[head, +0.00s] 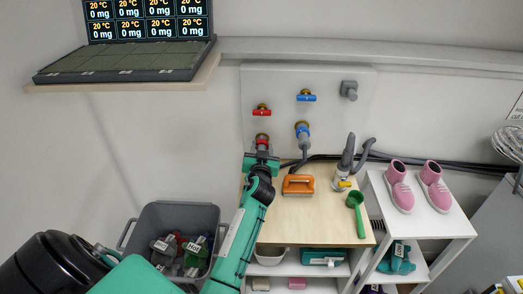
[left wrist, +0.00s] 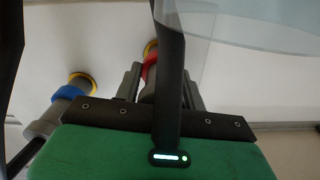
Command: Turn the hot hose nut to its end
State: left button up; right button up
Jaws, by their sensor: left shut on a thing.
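The red hot hose nut (head: 262,139) is on the left outlet of the wall panel, below the red valve handle (head: 262,111). My left gripper (head: 261,150) is shut on the hot hose nut from the front. In the left wrist view the red of the nut (left wrist: 150,60) shows between the two fingers (left wrist: 157,82), partly hidden by a dark bar. The blue nut (head: 302,130) sits on the outlet to the right, with a grey hose below it; it also shows in the left wrist view (left wrist: 68,93). My right gripper is not in view.
A grey bin (head: 205,215) holds scrap. Pink shoes (head: 400,190) stand on a white shelf. A wall shelf (head: 130,82) hangs upper left.

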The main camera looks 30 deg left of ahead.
pick_arm(q)
jog(key=m, duration=0.5)
jog(key=shift+m, duration=0.4)
jog(key=m+p, duration=0.1)
jog(key=m, duration=0.4)
jog(key=shift+d, duration=0.1)
jog(key=m+p, duration=0.1)
jog(key=m, duration=0.3)
jog(key=shift+f+m, duration=0.1)
jog(key=shift+m, duration=0.3)
jog(key=m+p, duration=0.1)
jog(key=m, duration=0.2)
jog(key=shift+f, duration=0.1)
jog(key=shift+m+p, duration=0.35)
jog(key=shift+m, duration=0.35)
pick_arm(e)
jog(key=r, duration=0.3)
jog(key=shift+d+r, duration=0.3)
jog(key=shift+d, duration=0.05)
pick_arm(q)
jog(key=shift+f, duration=0.1)
jog(key=o, duration=1)
jog(key=shift+w, duration=0.1)
